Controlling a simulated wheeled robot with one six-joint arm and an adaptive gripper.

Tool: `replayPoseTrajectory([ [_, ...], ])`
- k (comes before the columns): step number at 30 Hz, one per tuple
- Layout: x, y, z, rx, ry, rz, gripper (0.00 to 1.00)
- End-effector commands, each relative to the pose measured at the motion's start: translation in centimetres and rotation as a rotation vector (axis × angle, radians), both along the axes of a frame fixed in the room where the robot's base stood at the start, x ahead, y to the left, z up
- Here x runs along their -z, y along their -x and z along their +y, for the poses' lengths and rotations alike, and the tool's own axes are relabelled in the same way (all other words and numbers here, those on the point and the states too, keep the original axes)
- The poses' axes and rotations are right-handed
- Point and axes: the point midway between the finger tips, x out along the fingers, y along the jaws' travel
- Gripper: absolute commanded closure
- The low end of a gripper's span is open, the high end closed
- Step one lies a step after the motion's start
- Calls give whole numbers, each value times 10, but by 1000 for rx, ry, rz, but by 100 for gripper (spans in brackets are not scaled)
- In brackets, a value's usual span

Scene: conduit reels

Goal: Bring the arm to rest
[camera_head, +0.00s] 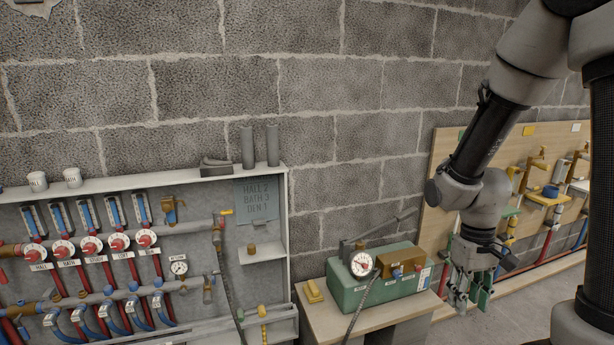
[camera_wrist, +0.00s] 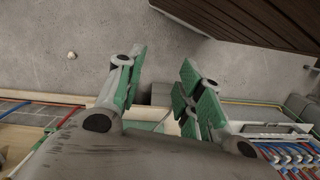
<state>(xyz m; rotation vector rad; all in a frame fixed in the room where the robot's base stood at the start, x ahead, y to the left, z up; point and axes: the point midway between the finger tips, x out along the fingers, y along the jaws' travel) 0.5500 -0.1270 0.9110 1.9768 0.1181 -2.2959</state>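My gripper (camera_head: 468,290) hangs from my arm at the right of the head view, fingers pointing down, in front of the wooden board. In the wrist view my gripper (camera_wrist: 160,85) shows two green-padded fingers spread apart with nothing between them. Grey floor lies beyond the fingertips. In the head view the gripper appears just right of the green pump box (camera_head: 375,292); I cannot tell the exact distance between them.
The green pump box with a gauge (camera_head: 361,264) stands on a small bench (camera_head: 345,325). A manifold cabinet (camera_head: 286,215) with red valves fills the left. A wooden board (camera_head: 438,170) with taps and pipes is at the right. A dark slatted object (camera_wrist: 250,35) shows in the wrist view.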

Motion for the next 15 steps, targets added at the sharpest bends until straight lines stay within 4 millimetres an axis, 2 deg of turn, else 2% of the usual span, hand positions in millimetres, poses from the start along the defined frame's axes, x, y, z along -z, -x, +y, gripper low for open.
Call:
replayPoseTrajectory([
  [1, -25, 9, -2, 17, -1, -12, 63],
  [6, -93, 48, -9, 66, -11, -57, 63],
  [9, -127, 67, -12, 86, -21, -129, 63],
  [15, -179, 81, -17, 113, -43, -370, 63],
])
